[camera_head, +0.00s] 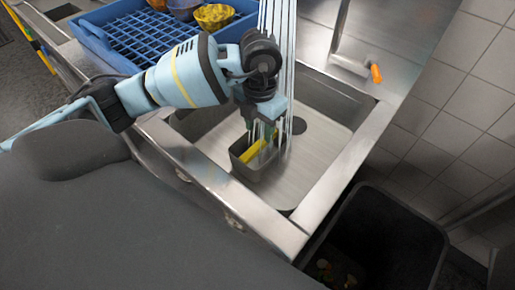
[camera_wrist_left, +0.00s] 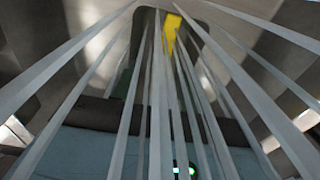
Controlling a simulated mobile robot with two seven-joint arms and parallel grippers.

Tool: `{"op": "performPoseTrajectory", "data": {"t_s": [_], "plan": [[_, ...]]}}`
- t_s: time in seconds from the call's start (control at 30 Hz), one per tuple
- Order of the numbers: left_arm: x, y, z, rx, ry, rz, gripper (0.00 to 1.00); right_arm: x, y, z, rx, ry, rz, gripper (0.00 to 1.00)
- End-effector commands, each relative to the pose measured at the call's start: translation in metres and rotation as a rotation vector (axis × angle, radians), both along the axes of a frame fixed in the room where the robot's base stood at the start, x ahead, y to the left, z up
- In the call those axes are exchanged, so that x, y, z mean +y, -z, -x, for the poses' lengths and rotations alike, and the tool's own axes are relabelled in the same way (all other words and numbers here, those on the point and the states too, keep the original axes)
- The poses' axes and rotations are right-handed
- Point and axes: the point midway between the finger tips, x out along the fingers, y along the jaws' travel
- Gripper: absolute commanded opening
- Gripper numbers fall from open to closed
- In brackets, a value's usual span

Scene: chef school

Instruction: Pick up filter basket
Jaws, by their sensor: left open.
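The filter basket, a small grey open-topped box (camera_head: 243,168), sits in the left part of the steel sink basin (camera_head: 318,165). A yellow strip (camera_head: 252,151) shows inside it; the same yellow shows near the top of the left wrist view (camera_wrist_left: 171,32). My left gripper (camera_head: 264,133) points down at the basket, its open fingers at or just above the basket's far right side. I cannot tell whether they touch it. Pale streaks, like running water, partly hide the fingers and fill the left wrist view. My right gripper is not in view.
A blue rack (camera_head: 128,38) with several bowls, one yellow (camera_head: 214,16), stands behind my left arm. An orange-tipped handle (camera_head: 376,74) is at the sink's far right. A dark bin (camera_head: 385,240) stands right of the sink. The basin's right side is clear.

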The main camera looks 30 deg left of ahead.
Motion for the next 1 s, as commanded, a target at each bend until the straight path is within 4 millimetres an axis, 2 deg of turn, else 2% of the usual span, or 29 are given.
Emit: {"op": "performPoseTrajectory", "data": {"t_s": [0.17,0.37,0.57,0.9,1.0], "plan": [[0.0,0.005,0.0,0.002,0.0,0.001,0.44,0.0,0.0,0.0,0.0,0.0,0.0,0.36],[-0.001,0.025,0.001,0.002,0.0,0.003,0.44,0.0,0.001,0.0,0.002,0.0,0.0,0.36],[-0.001,0.03,0.001,0.001,0.001,0.003,0.44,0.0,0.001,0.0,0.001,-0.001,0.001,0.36],[-0.003,0.073,0.006,0.003,0.001,0.004,0.44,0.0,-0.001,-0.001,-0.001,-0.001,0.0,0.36],[-0.003,0.078,0.005,0.002,0.001,0.004,0.44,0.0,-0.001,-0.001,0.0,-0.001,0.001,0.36]]}}
